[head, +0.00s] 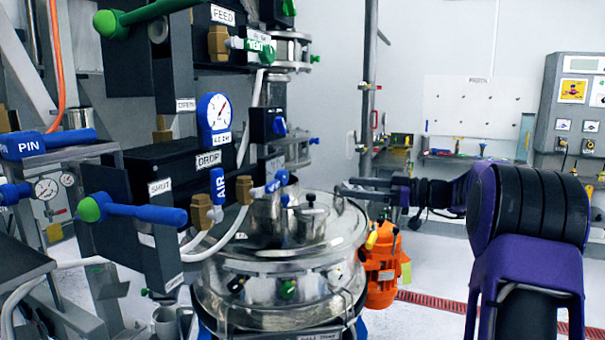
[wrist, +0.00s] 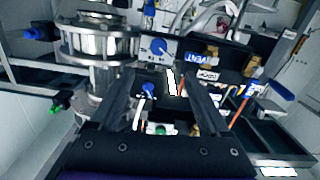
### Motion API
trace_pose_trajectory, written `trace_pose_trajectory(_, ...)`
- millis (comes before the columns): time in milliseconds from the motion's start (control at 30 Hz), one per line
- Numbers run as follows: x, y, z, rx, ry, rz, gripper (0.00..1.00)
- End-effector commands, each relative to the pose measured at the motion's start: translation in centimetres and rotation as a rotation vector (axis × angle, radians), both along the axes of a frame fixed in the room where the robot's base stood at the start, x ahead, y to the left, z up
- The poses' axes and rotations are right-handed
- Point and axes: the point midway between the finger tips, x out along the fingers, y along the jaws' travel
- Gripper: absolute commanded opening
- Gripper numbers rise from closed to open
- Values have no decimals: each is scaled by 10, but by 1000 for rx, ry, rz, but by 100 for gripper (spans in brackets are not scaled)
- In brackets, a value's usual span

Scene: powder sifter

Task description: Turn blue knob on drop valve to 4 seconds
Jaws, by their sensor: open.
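A small blue knob (head: 279,125) sits on a black box beside the valve stack in the head view, left of and above my gripper. A blue knob with a pointer (wrist: 158,46) on a pale plate shows beyond my fingers in the wrist view. Its scale is too small to read. The DROP label (head: 208,160) is on a black valve body, below a blue-framed gauge (head: 217,110). My gripper (head: 340,187) is open and empty, pointing left above the sifter's right side, apart from the knob. Its two spread fingers show in the wrist view (wrist: 165,92).
The steel sifter (head: 280,270) stands below my gripper. Blue AIR handles (head: 217,188) and a long blue lever (head: 145,213) stick out at the left. An orange motor (head: 381,265) is behind my gripper's line. The floor at right is clear.

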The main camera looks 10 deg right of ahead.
Motion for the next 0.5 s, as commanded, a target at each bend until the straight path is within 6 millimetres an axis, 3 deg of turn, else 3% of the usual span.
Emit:
trace_pose_trajectory(233, 8, 11, 5, 19, -31, 2, 80)
trace_pose_trajectory(500, 41, 57, 6, 16, -30, 3, 80)
